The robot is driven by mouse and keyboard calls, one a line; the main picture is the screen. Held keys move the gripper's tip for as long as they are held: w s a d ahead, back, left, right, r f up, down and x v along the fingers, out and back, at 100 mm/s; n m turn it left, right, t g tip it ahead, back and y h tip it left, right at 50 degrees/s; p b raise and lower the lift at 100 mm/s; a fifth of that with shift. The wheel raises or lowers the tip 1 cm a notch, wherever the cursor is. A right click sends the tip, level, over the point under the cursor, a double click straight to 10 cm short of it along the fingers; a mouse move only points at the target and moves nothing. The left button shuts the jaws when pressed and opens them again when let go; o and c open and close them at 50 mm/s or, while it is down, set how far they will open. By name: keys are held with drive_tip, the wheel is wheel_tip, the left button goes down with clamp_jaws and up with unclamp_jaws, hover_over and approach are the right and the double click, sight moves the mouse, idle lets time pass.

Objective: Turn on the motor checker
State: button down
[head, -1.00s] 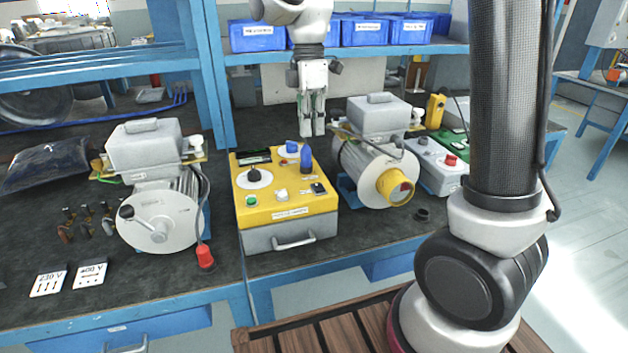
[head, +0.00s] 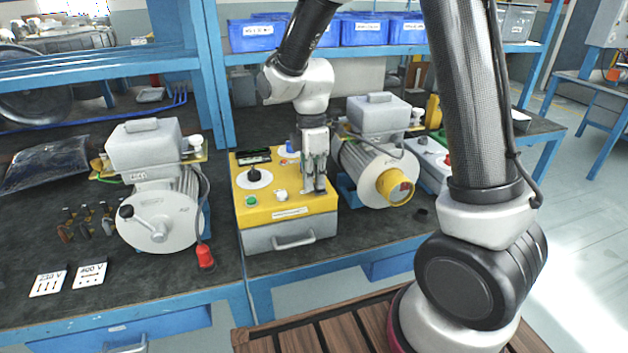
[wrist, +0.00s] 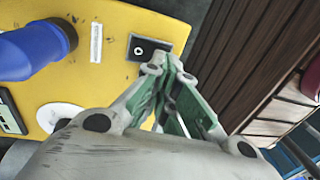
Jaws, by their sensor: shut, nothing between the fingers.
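The motor checker (head: 285,213) is a yellow-topped grey box in the middle of the bench. Its top carries a black knob on a white dial (head: 253,177), a green button (head: 251,200) and a light button (head: 281,195). My gripper (head: 318,190) is shut and empty, pointing down over the right front part of the top. In the wrist view its fingertips (wrist: 163,68) are close to a small black switch plate (wrist: 150,48); I cannot tell whether they touch it. A blue plug-like part (wrist: 35,50) stands on the top; in the head view my gripper mostly hides it.
A motor (head: 158,215) with a red plug (head: 205,257) stands on the left. Another motor (head: 365,165) stands close on the right of my gripper. Voltage cards (head: 90,274) lie at the front left. A shelf with blue bins (head: 375,32) is behind.

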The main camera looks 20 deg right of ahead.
drive_tip(key=shift+f, duration=0.1)
drive_tip(key=shift+s+f, duration=0.15)
drive_tip(key=shift+f, duration=0.15)
idle(0.3)
drive_tip(key=shift+w+r, duration=0.3)
drive_tip(key=shift+w, duration=0.45)
